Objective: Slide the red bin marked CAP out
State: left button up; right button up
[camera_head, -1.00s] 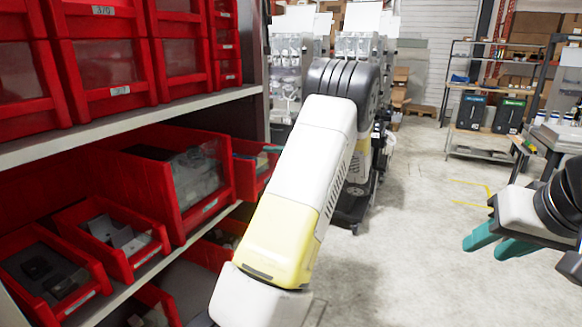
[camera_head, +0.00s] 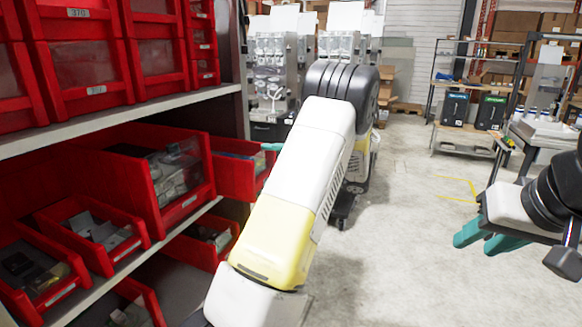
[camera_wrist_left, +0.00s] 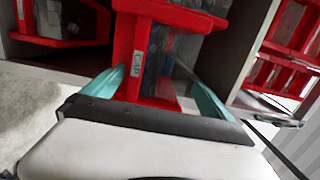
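A red bin (camera_head: 237,176) sticks out of the shelf at its far end in the head view. My left gripper (camera_head: 272,147) is mostly hidden behind my own arm in the head view; one teal fingertip shows at the bin's upper edge.
A large red bin with a clear front (camera_head: 180,175) sits beside it on the shelf. Smaller open red bins (camera_head: 95,235) hold dark and grey parts. The shelf edge (camera_head: 130,117) runs along the left. Floor (camera_head: 400,250) is clear on the right.

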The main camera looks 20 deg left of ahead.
pick_arm(q)
jog(key=shift+d, duration=0.1)
jog(key=d, duration=0.7)
jog(key=shift+w+d, duration=0.15)
jog(key=shift+d, duration=0.15)
